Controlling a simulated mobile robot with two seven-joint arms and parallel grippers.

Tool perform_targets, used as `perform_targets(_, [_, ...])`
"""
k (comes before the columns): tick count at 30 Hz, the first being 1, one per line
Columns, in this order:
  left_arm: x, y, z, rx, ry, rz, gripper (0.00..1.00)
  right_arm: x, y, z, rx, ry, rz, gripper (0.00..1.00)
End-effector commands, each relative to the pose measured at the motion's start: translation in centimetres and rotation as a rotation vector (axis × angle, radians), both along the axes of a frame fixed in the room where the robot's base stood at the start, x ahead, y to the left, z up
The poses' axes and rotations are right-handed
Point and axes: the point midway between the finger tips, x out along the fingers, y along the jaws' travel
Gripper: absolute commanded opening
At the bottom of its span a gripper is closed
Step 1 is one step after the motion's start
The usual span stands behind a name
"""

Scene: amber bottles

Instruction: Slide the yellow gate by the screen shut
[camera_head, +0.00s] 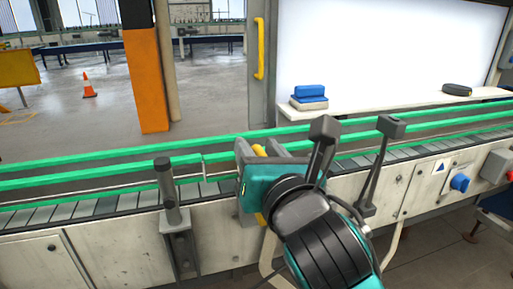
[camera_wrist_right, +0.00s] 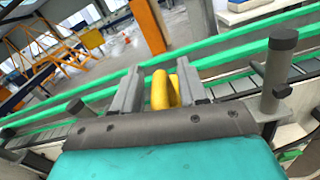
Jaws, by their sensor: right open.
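A yellow piece (camera_head: 259,151), which looks like part of the yellow gate, shows at the conveyor's near rail, mostly hidden behind my right gripper. More yellow (camera_head: 261,219) shows just below the gripper. My right gripper (camera_wrist_right: 158,88) is open, with one grey finger on each side of the rounded yellow piece (camera_wrist_right: 160,90) in the wrist view. I cannot tell whether either finger touches it. In the head view my right gripper (camera_head: 270,148) reaches over the near side of the conveyor. My left gripper is not in view.
The conveyor (camera_head: 100,205) with green rails crosses the view. A dark-capped post (camera_head: 166,185) stands left of my gripper, and levers (camera_head: 382,155) stand to the right. The bright white screen (camera_head: 390,50) is behind, with a yellow handle (camera_head: 260,48) on the grey frame beside it.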

Motion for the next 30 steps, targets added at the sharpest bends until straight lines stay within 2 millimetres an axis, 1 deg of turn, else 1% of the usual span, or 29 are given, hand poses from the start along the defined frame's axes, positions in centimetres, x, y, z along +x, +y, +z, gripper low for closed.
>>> perform_targets(8, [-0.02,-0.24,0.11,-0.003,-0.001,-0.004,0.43,-0.05,0.01,0.04,0.0,0.0,0.0,0.42])
perform_targets(11, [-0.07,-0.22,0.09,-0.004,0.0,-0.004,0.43,-0.06,0.01,0.03,0.0,0.0,0.0,0.35])
perform_targets(21, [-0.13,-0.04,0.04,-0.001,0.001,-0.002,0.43,-0.06,0.06,0.04,0.0,0.0,0.002,0.02])
perform_targets(22, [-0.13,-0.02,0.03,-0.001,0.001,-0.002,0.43,-0.06,0.06,0.04,0.0,0.0,0.002,0.0])
perform_targets(30, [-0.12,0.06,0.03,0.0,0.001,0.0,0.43,-0.09,0.11,0.05,0.001,0.0,0.004,0.0])
